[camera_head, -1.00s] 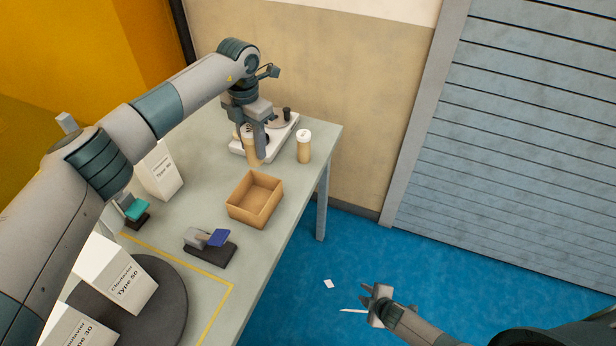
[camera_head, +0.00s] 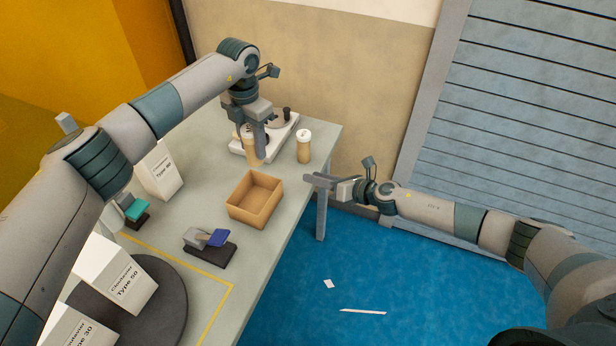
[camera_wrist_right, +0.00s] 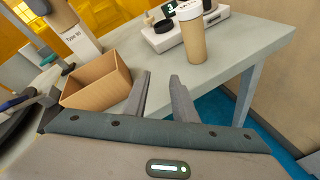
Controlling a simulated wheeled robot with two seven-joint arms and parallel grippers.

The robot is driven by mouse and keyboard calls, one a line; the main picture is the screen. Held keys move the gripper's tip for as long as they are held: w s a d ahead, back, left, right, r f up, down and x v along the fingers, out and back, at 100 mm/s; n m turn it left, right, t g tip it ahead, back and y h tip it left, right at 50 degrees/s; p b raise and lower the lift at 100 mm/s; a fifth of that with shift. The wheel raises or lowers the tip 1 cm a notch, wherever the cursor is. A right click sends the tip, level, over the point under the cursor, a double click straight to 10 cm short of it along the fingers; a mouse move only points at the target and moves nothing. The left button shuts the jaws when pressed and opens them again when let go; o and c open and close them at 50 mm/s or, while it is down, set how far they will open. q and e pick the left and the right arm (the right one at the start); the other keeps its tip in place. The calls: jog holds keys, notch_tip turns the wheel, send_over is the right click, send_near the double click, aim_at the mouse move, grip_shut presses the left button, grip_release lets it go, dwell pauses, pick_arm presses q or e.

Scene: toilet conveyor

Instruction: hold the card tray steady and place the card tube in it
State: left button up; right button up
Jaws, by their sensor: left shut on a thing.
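The card tray (camera_head: 243,214) is an open brown cardboard box on the table, seen empty; it also shows in the right wrist view (camera_wrist_right: 100,94). My left gripper (camera_head: 261,150) is shut on a tan card tube (camera_head: 251,154), held upright behind the tray near the scale. Its fingers hide part of the tube. A second tan tube with a white lid (camera_head: 304,148) stands upright on the table to the right; it is large in the right wrist view (camera_wrist_right: 193,42). My right gripper (camera_head: 312,181) is open and empty at the table's right edge, apart from the tray and tube.
A white scale (camera_head: 284,133) stands behind the tubes. A dark stapler-like device with a blue part (camera_head: 210,247) lies in front of the tray. White boxes (camera_head: 126,283) stand on a dark turntable (camera_head: 172,310) at front left.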

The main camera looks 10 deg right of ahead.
jog(key=s+a+r+n+g+y, duration=0.1)
jog(key=s+a+r+n+g, duration=0.1)
jog(key=r+n, duration=0.4)
jog(key=s+a+n, duration=0.1)
jog(key=s+n, duration=0.1)
jog(key=shift+a+n+g+y, duration=0.3)
jog(key=shift+a+y, duration=0.05)
jog(key=shift+y, duration=0.05)
jog(key=shift+x, duration=6.05)
jog(key=shift+r, duration=0.1)
grip_shut()
